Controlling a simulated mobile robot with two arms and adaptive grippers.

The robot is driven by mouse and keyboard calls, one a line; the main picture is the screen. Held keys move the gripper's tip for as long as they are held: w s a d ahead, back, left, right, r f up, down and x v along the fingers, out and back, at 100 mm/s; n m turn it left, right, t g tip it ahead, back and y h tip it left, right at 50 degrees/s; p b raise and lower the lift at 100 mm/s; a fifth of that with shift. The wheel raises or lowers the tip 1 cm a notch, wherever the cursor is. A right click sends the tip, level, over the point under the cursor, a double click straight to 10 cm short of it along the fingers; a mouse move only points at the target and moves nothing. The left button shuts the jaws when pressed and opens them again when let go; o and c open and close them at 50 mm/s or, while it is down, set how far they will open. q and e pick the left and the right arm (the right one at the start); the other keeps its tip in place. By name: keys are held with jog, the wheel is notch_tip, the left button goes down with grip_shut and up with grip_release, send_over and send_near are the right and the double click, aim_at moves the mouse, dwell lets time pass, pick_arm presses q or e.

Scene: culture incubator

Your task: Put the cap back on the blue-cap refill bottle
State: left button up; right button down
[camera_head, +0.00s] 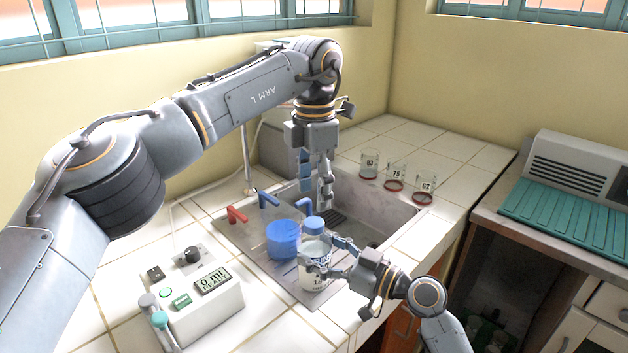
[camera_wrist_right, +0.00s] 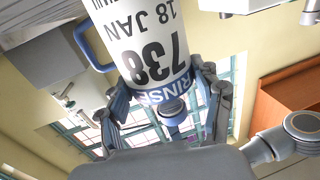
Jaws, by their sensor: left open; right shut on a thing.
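The refill bottle (camera_head: 314,268) is white with a printed label and stands upright at the front of the sink's drainboard. My right gripper (camera_head: 331,258) is shut around the bottle from the right. In the right wrist view, the bottle (camera_wrist_right: 148,45) is between the fingers of my right gripper (camera_wrist_right: 163,88), its label reading 738, and a blue-grey round part shows at its shoulder end. My left gripper (camera_head: 317,187) is open and empty, pointing down above the sink, behind and above the bottle.
A wide blue round container (camera_head: 283,240) sits just left of the bottle. Red (camera_head: 236,214) and blue (camera_head: 269,201) tap handles stand behind it. A white dispenser (camera_head: 205,305) reads 0 ml READY at front left. Several numbered glass jars (camera_head: 397,175) stand right of the sink basin (camera_head: 385,208).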

aim_at(314, 222)
pick_arm(q)
jog(key=n, duration=0.4)
jog(key=shift+r, duration=0.4)
jog(key=n, duration=0.3)
jog(key=shift+r+n, duration=0.3)
jog(key=shift+n, duration=0.1)
jog(key=shift+f, duration=4)
grip_shut()
